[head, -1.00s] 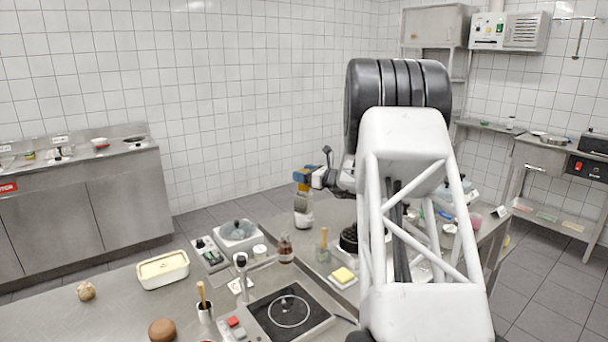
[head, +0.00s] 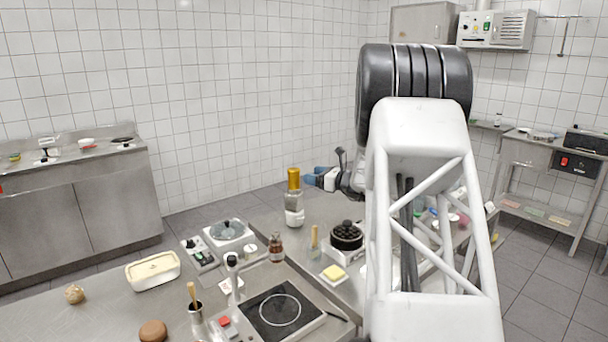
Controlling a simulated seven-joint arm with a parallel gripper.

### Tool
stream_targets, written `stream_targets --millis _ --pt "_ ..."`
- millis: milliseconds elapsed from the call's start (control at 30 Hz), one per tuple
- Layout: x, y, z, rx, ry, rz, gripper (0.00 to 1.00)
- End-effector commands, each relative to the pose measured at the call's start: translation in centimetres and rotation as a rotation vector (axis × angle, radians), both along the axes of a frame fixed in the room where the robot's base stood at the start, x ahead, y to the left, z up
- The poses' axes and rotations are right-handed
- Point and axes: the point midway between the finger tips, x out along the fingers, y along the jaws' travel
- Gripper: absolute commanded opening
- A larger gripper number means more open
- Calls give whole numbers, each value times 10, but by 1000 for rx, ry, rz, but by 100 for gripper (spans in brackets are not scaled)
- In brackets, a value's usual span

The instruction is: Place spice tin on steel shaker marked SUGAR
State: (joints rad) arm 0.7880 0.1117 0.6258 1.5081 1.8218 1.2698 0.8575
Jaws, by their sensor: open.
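The spice tin (head: 293,178) is a yellow-gold cylinder. It stands upright on top of the steel shaker (head: 293,203), a grey upright container with a pale label low on its side. Any lettering on it is too small to read. My gripper (head: 317,175), with blue fingers, is just right of the tin at about the same height. It is open and empty, with a small gap to the tin in this view.
A black lidded pot (head: 346,236), a brown bottle (head: 276,248) and a hotplate (head: 281,310) stand nearby on the steel counter. A lidded pan (head: 227,231) is to the left. My arm hides much of the right side.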

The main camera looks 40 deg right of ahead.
Motion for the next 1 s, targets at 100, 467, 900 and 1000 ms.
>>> stream_targets --millis 100,467,900,1000 --pt "-15 -7 0 0 0 -2 73" --pt "-31 -13 0 0 0 0 73" --pt "-31 -13 0 0 0 0 73" --pt "-31 -13 0 0 0 -1 73"
